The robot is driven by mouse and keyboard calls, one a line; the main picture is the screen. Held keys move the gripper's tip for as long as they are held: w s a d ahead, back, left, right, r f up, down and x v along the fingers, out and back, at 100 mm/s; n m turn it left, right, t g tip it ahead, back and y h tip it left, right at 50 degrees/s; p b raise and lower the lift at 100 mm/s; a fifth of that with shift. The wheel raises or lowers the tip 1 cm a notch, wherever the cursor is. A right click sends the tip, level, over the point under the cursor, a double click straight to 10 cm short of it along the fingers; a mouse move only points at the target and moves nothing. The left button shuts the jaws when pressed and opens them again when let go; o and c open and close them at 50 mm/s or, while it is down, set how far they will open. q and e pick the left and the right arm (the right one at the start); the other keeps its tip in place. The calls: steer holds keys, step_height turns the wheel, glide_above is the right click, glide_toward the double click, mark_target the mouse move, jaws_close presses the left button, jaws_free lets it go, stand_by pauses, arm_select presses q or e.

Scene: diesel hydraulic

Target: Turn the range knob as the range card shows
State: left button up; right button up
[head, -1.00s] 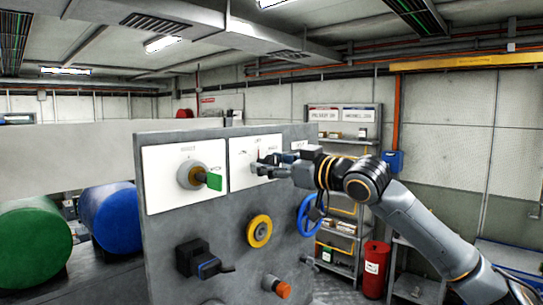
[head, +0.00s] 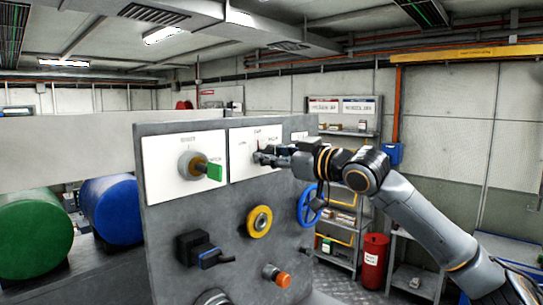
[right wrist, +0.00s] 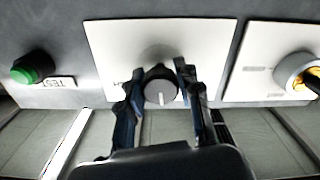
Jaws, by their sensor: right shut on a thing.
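My right gripper (head: 264,157) reaches in from the right to a white plate (head: 242,172) at the top of the grey panel. In the right wrist view, my right gripper (right wrist: 166,88) has its two fingers on either side of a dark round knob (right wrist: 160,88), shut on it. A pale pointer line on the knob's face points down in that picture. Small labels surround the knob, partly covered by the fingers and too blurred to read surely. I cannot make out a range card. My left gripper is not in view.
The panel (head: 170,235) also carries a green-handled selector (head: 190,164), a yellow ring (head: 259,222), a black lever switch (head: 196,249), an orange-tipped knob (head: 282,279) and a blue handwheel (head: 309,205). A green button (right wrist: 32,67) sits near the gripped knob. Shelves stand behind.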

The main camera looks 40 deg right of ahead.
steer(key=n+b, duration=0.1)
steer(key=n, duration=0.9)
steer(key=shift+d+r+n+b, duration=0.1)
steer(key=shift+n+b, duration=0.3)
stand_by(0.4)
steer(key=o, duration=1.2)
steer(key=shift+s+r, duration=0.1)
steer(key=shift+s, duration=0.6)
steer(key=s, duration=0.7)
steer(key=s+d, duration=0.1)
steer(key=s, duration=0.2)
steer(key=shift+s, duration=0.25)
